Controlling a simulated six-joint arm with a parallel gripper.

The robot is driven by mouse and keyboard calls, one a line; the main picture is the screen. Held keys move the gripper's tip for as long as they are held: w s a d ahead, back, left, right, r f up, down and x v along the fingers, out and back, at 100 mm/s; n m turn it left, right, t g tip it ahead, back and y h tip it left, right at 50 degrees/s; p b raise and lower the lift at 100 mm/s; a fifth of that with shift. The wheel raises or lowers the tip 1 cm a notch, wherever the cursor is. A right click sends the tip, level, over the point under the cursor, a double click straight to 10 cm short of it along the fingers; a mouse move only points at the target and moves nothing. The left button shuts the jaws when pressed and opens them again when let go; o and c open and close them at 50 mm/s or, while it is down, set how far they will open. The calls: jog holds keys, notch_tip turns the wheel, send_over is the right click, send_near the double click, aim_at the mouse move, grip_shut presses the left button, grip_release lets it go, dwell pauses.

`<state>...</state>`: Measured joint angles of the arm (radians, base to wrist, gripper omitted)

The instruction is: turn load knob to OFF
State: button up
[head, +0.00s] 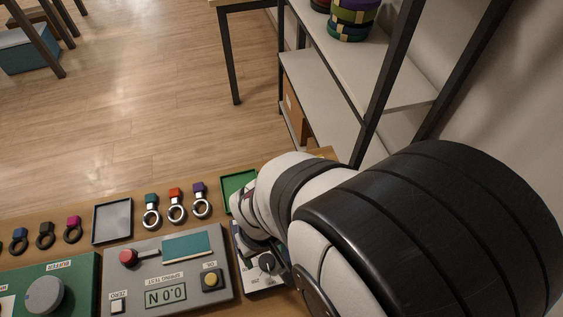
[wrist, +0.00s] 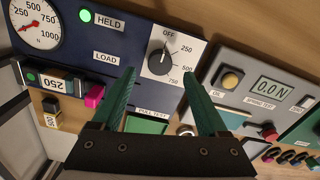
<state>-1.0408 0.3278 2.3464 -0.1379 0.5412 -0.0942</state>
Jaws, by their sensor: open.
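The load knob (wrist: 160,61) is a black round knob on a white dial plate marked OFF, 250, 500 and 750, on the dark blue pull test panel (wrist: 110,62). A light pointer mark shows on its upper part, on the OFF side; its exact setting is hard to tell. My gripper (wrist: 158,73) has two green fingers, spread apart, with tips below and to either side of the knob, apparently not touching it. In the head view the knob (head: 267,263) shows beside my arm, which hides much of the panel and the gripper.
A round gauge (wrist: 35,24) and a green light by the HELD label (wrist: 108,22) are on the panel. The grey spring test box (wrist: 258,85) stands right of it in the wrist view. Trays and coloured rings (head: 176,206) lie along the bench behind.

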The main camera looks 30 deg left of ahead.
aim_at(267, 260)
notch_tip(267, 260, up, 12)
jog(key=shift+f, duration=0.2)
jog(key=s+d+r+m+y, duration=0.1)
jog(key=d+r+m, duration=0.2)
jog(key=d+m, duration=1.4)
jog(key=d, duration=0.3)
jog(key=shift+s+d+y, duration=0.15)
jog(key=shift+d+y, duration=0.15)
jog(key=shift+y, duration=0.1)
